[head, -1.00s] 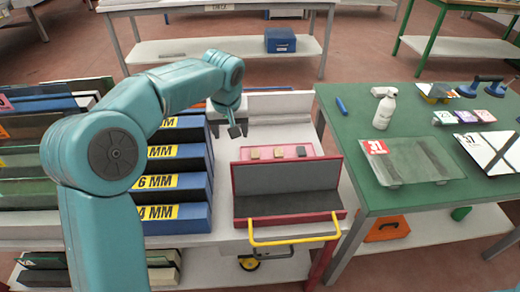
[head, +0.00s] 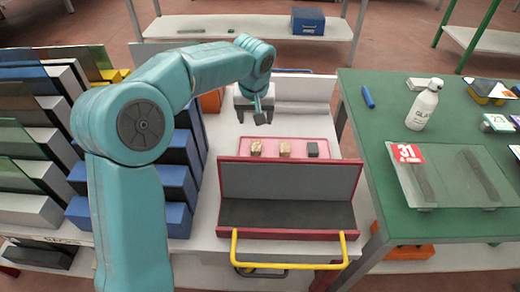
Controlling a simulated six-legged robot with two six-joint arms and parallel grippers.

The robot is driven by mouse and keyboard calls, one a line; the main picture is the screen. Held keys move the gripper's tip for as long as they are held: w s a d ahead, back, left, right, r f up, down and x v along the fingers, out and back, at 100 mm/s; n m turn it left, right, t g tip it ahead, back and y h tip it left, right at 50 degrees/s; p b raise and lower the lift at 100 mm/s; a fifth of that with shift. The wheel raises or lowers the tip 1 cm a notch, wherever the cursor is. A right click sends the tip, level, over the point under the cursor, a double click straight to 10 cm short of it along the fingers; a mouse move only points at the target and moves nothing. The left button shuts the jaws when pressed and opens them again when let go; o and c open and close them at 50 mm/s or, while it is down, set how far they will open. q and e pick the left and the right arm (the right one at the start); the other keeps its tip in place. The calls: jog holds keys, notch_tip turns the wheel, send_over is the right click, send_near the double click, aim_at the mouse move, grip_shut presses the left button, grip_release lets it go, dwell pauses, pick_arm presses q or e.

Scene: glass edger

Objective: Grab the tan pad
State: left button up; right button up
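A pink tray (head: 270,156) holds three small blocks in a row. The left pad (head: 256,148) and the middle pad (head: 285,149) both look tan; the right block (head: 313,149) is dark grey. I cannot tell the two tan ones clearly apart at this size. My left gripper (head: 252,116) is open and empty, its fingers apart and pointing down, behind and above the left end of the tray. It does not appear to touch any block. My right gripper is not in view.
A red-rimmed grey box with a yellow handle (head: 290,264) stands in front of the tray. Blue racks (head: 175,185) stand left. The green table (head: 365,150) at right holds a white bottle (head: 424,105) and a glass pane labelled 31 (head: 450,180).

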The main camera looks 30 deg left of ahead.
pick_arm(q)
jog(key=b, duration=0.1)
send_over(256, 146)
jog(key=s, duration=0.2)
jog(key=f, duration=0.6)
jog(key=d+f, duration=0.1)
jog(key=f, duration=0.1)
jog(key=shift+w+f, duration=0.25)
jog(key=shift+f, duration=0.15)
jog(key=shift+x, duration=0.75)
jog(key=x, duration=0.4)
jog(key=shift+f+b, duration=0.3)
jog(key=shift+b, duration=0.1)
jog(key=shift+r, duration=0.1)
jog(key=c, duration=1.1)
